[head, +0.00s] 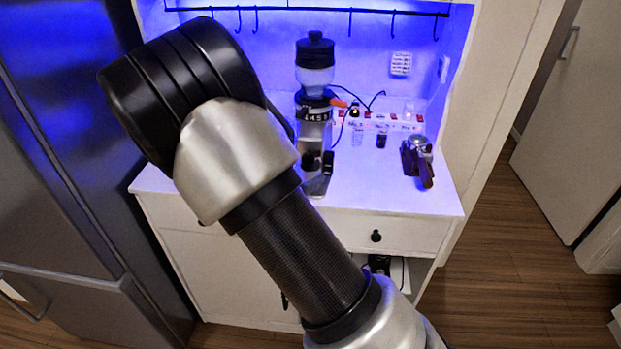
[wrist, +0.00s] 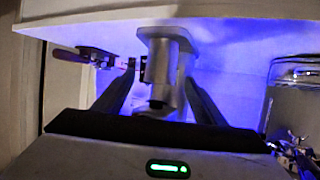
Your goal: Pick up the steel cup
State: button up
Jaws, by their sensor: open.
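I cannot clearly make out the steel cup in either view. In the wrist view, a grey metal body (wrist: 168,52) with a dark round end below it shows between my fingers. I cannot tell whether it is the cup or part of the coffee grinder. My gripper (wrist: 158,78) is open, with one dark finger on each side of that body. Contact cannot be judged. In the head view, the grinder (head: 315,78) stands on the white counter (head: 375,192). My arm crosses in front of its left side, and my gripper is hidden there.
A portafilter (head: 418,160) lies at the counter's right; it also shows at the left of the wrist view (wrist: 85,54). A clear glass-like thing (wrist: 297,72) is at the wrist view's right. Small items and cables stand behind. A fridge (head: 50,180) is left.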

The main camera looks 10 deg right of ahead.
aim_at(315, 162)
jog(key=x, duration=0.5)
jog(key=shift+w+d+r, duration=0.25)
jog(key=shift+w+r, duration=0.05)
jog(key=shift+w, duration=0.05)
jog(key=c, duration=1.2)
jog(key=shift+r, duration=0.1)
jog(key=shift+r, duration=0.5)
jog(key=s+a, duration=1.2)
jog(key=s, duration=0.2)
jog(key=w+d+r+n+y+p, duration=0.1)
jog(key=d+r, duration=0.2)
jog(key=r, duration=0.2)
jog(key=w+d+r+n+t+y+p, duration=0.1)
jog(key=d+r+n+y+p, duration=0.1)
jog(key=d+r, duration=0.2)
jog(key=w+d+r+n+t+y+p, duration=0.1)
jog(key=d+r, duration=0.3)
jog(key=r, duration=0.2)
jog(key=shift+d+r+n+y, duration=0.2)
jog(key=shift+n+y, duration=0.1)
jog(key=shift+y, duration=0.1)
